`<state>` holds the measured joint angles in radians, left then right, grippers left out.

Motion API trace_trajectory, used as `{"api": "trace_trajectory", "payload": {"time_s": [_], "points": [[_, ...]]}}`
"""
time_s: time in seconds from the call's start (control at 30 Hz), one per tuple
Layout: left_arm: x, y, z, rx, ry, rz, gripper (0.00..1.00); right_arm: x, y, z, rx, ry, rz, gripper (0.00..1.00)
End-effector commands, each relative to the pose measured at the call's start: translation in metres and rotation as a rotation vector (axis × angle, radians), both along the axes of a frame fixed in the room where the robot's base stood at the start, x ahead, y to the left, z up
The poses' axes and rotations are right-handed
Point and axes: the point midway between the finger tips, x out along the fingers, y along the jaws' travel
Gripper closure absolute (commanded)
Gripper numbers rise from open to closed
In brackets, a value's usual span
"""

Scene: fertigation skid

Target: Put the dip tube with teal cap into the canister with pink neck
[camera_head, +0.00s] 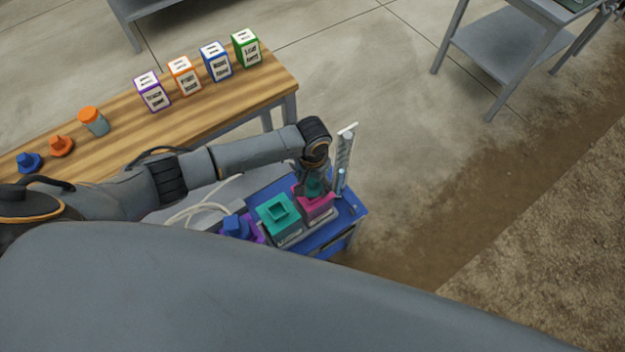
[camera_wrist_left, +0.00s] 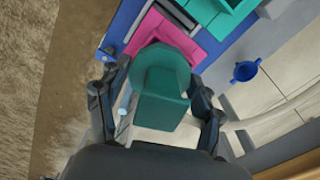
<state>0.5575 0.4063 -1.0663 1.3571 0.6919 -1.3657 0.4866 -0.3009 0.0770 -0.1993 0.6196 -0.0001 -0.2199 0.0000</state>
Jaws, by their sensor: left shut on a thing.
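My left gripper (camera_head: 314,188) is shut on the teal cap (camera_head: 315,184) of the dip tube, right over the canister with pink neck (camera_head: 318,208). In the left wrist view the teal cap (camera_wrist_left: 162,98) lies between the two fingers (camera_wrist_left: 157,108). The pink neck (camera_wrist_left: 205,47) shows behind and around the cap there. The tube below the cap is hidden, so I cannot tell how deep it sits in the neck. My right gripper is not in view.
A clear upright column (camera_head: 345,155) stands close behind my gripper. A wooden bench (camera_head: 215,112) holds several boxes and caps.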

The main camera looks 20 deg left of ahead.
Motion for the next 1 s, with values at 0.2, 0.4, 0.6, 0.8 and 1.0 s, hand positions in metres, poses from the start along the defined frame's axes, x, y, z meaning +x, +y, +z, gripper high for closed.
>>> {"api": "trace_trajectory", "payload": {"time_s": [0.2,0.4,0.6,0.8,1.0], "points": [[0.000,0.000,0.000,0.000,0.000,0.000,0.30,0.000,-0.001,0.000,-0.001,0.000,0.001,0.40],[0.000,0.000,0.000,0.000,0.000,0.000,0.07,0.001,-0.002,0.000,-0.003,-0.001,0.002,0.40],[0.000,0.000,0.000,0.000,0.000,0.000,0.07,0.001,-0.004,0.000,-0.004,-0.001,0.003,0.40],[0.001,0.000,0.011,-0.001,-0.001,-0.001,0.07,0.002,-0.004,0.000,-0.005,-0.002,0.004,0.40],[0.001,0.000,0.050,-0.002,-0.003,-0.001,0.07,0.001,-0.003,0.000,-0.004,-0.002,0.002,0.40]]}}
